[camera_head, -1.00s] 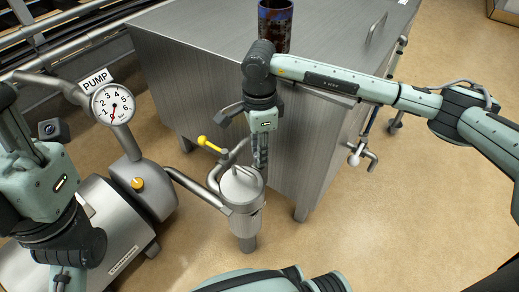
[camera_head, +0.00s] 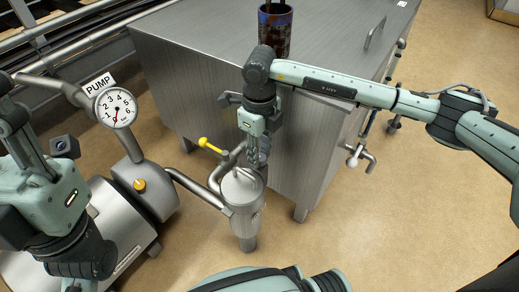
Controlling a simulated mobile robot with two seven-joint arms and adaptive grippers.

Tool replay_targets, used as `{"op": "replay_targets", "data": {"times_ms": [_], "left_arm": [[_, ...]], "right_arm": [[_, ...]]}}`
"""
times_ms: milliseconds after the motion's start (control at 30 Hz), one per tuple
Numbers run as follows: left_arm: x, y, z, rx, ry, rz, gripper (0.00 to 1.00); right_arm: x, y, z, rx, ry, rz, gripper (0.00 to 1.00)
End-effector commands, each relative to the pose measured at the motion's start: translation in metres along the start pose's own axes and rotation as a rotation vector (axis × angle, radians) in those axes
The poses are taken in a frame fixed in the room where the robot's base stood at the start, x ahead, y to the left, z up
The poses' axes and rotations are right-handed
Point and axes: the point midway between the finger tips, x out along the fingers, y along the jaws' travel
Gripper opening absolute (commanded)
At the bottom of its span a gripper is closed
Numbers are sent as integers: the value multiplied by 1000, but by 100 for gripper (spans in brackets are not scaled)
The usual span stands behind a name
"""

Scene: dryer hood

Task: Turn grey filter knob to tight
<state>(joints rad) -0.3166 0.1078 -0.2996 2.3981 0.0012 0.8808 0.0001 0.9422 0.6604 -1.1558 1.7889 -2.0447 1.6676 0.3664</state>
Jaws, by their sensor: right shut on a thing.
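The grey filter canister (camera_head: 245,218) stands upright beside the steel cabinet, with its round lid (camera_head: 236,192) on top. My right gripper (camera_head: 254,168) points down over the lid from behind. It is shut on the grey filter knob on the lid; the fingers cover much of the knob, so its exact angle is hard to read. My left gripper (camera_head: 78,286) is at the bottom left edge, in front of the pump and mostly cut off, so its jaws cannot be read.
The steel cabinet (camera_head: 215,70) stands behind the canister, with a dark mug (camera_head: 274,32) on top. A yellow-handled valve (camera_head: 209,145) is close to the left of my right gripper. Floor at right is clear.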

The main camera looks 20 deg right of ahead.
Motion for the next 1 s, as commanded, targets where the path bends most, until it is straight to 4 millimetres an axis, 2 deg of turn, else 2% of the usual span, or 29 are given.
{"op": "replay_targets", "data": {"times_ms": [400, 1000], "left_arm": [[-2, -1, -3, -1, -16, -17, 32], [1, 0, -1, -3, -35, -18, 32]], "right_arm": [[0, 0, 0, 213, 0, 1, 0], [0, -1, 0, 251, 0, 0, 0]]}}
